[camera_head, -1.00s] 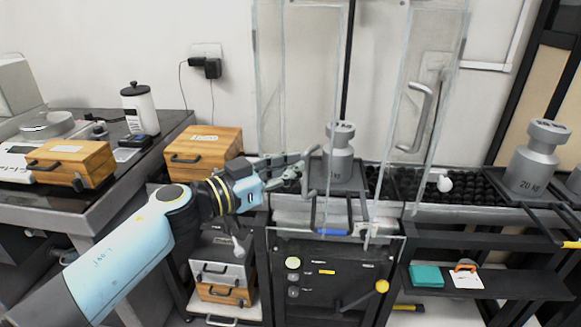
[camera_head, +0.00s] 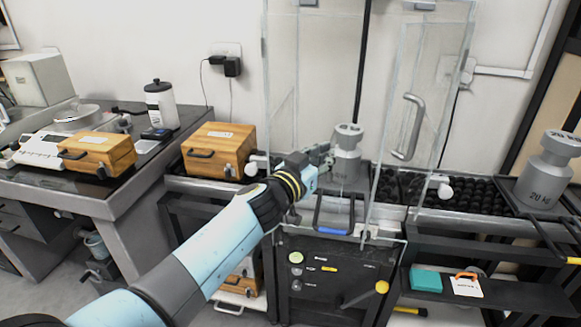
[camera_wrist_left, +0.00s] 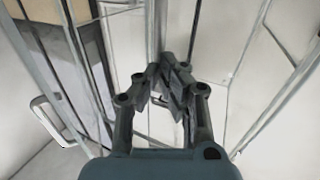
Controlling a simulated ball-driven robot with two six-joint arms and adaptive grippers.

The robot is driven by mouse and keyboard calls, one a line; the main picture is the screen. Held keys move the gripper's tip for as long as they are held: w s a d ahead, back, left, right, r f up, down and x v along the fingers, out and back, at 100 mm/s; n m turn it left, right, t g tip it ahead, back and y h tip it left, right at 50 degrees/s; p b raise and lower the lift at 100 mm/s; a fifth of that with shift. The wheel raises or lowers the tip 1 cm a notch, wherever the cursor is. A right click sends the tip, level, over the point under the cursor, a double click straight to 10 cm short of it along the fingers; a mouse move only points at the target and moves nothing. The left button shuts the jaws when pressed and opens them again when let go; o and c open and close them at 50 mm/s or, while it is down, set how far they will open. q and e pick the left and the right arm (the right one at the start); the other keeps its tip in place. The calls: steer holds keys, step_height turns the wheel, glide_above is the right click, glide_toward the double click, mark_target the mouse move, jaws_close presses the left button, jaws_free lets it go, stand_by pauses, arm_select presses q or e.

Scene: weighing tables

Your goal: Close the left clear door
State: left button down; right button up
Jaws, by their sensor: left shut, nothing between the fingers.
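The left clear door (camera_head: 281,80) is a tall transparent panel at the left of the clear enclosure in the head view. Its exact swing angle is hard to read through the overlapping panes. A dark U-shaped handle (camera_head: 319,215) stands low at the front. My left gripper (camera_head: 326,155) is shut and empty, beside the grey weight (camera_head: 347,165). In the left wrist view its closed fingers (camera_wrist_left: 172,88) are close to upright clear-panel edges; contact cannot be told. My right gripper is not in view.
The right clear door (camera_head: 425,90), with a grey handle (camera_head: 410,127), stands angled outward. A 20 kg weight (camera_head: 545,175) stands at the right. Wooden boxes (camera_head: 218,150) (camera_head: 97,152) and a white bottle (camera_head: 161,105) are left. A yellow knob (camera_head: 382,287) sticks out below.

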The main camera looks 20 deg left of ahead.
arm_select(q)
steer(key=shift+x, duration=1.1)
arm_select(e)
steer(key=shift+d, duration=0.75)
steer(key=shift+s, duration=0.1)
